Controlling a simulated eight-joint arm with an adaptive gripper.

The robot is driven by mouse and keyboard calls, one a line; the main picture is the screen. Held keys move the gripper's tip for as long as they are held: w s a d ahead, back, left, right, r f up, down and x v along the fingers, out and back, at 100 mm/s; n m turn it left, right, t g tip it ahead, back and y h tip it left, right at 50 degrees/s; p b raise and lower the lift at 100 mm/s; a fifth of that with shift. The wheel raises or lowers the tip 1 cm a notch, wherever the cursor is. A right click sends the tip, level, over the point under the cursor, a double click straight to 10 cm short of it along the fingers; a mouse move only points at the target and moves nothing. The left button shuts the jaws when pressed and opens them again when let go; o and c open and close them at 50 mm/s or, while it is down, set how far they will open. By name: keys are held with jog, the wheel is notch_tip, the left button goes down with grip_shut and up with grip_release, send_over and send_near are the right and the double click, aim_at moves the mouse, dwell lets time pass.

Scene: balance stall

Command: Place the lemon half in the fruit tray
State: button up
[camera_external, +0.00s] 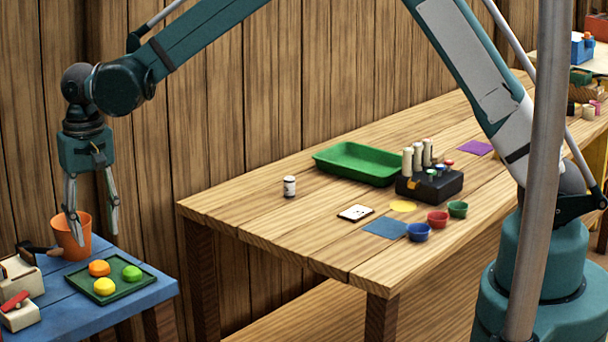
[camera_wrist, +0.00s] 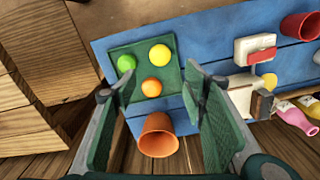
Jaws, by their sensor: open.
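The yellow lemon half (camera_external: 104,287) lies in the small dark green fruit tray (camera_external: 116,273) on the blue table, beside an orange half (camera_external: 99,268) and a green half (camera_external: 132,272). In the wrist view the lemon half (camera_wrist: 160,53) sits in the tray (camera_wrist: 129,86), apart from the fingers. My gripper (camera_external: 97,236) is open and empty, fingers pointing down, above the tray's back side and close to the orange cup (camera_external: 60,235). One finger overlaps the cup in the outside view; I cannot tell whether they touch.
The orange cup stands behind the tray. A cream-coloured device with a red part (camera_external: 15,310) stands left of the tray. The wooden table on the right holds a larger green tray (camera_external: 355,163), a black block with pegs (camera_external: 430,184) and small coloured cups.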

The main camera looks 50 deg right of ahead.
jog(key=shift+d+r, duration=0.1)
jog(key=s+d+r+t, duration=0.1)
jog(key=s+d+r, duration=0.3)
jog(key=d+r, duration=0.3)
jog(key=s+d+r+n+t+y, duration=0.1)
jog(key=s+d+r, duration=0.2)
jog(key=d+r, duration=0.5)
jog(key=s+d+r+t, duration=0.1)
jog(key=s+d+r, duration=0.3)
jog(key=d, duration=0.6)
jog(key=s+d+n+t, duration=0.1)
jog(key=s+d+t, duration=0.1)
jog(key=s+d, duration=0.8)
jog(key=s+d+n+t+h, duration=0.1)
jog(key=s+d+t, duration=0.1)
jog(key=s+d, duration=0.8)
jog(key=shift+s, duration=2.35)
jog(key=shift+d+f, duration=0.1)
jog(key=shift+f, duration=0.05)
